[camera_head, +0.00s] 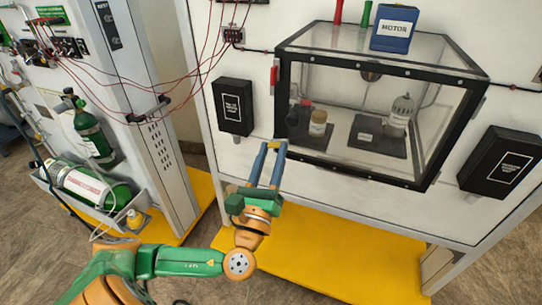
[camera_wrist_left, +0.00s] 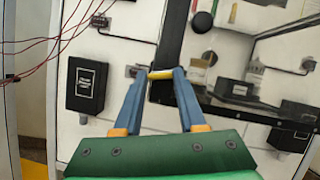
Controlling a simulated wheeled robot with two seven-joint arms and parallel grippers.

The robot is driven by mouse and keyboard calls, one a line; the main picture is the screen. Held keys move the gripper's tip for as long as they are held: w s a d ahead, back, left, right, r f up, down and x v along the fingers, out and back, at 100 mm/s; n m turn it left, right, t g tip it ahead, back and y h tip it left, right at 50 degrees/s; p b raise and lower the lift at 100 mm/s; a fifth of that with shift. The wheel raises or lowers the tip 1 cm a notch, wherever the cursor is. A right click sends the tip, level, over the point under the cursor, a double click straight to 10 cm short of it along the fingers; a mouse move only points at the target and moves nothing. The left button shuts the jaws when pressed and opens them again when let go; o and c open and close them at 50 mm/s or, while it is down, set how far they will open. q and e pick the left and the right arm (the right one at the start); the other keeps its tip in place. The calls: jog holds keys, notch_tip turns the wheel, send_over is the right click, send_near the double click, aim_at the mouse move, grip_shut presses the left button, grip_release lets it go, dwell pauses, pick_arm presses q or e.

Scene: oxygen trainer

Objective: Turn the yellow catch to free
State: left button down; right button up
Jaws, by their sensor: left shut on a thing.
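The yellow catch (camera_wrist_left: 161,75) shows in the left wrist view as a small bar lying roughly level between my blue fingertips. It sits at the lower left corner of the clear, black-framed case (camera_head: 455,130). My left gripper (camera_head: 271,146) reaches up to that corner from below and is shut on the catch. In the head view the fingers hide most of the catch; a bit of yellow (camera_head: 283,141) shows at their tips. My right gripper is not in view.
A black box (camera_head: 233,107) hangs on the panel left of the case, another (camera_head: 503,161) on the right. Red wires (camera_head: 190,68) hang at the upper left.

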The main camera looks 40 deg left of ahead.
pick_arm(q)
jog(key=n+g+y, duration=0.1)
jog(key=n, duration=0.2)
jog(key=n+g+y, duration=0.1)
jog(key=n, duration=0.2)
jog(key=n+g+y, duration=0.1)
jog(key=n, duration=0.2)
jog(key=shift+d+r+n+g+p, duration=0.15)
jog(key=shift+r+n+g+p, duration=0.15)
jog(key=shift+r+n+p, duration=0.1)
jog(key=shift+r+n+g+p, duration=0.1)
jog(key=shift+n+g+p, duration=0.7)
jog(key=shift+n, duration=1.1)
jog(key=shift+r+n+g+p, duration=0.1)
jog(key=shift+n+g+p, duration=0.7)
jog(key=shift+n, duration=1.1)
jog(key=shift+c, duration=2.4)
grip_release()
jog(key=shift+w, duration=0.1)
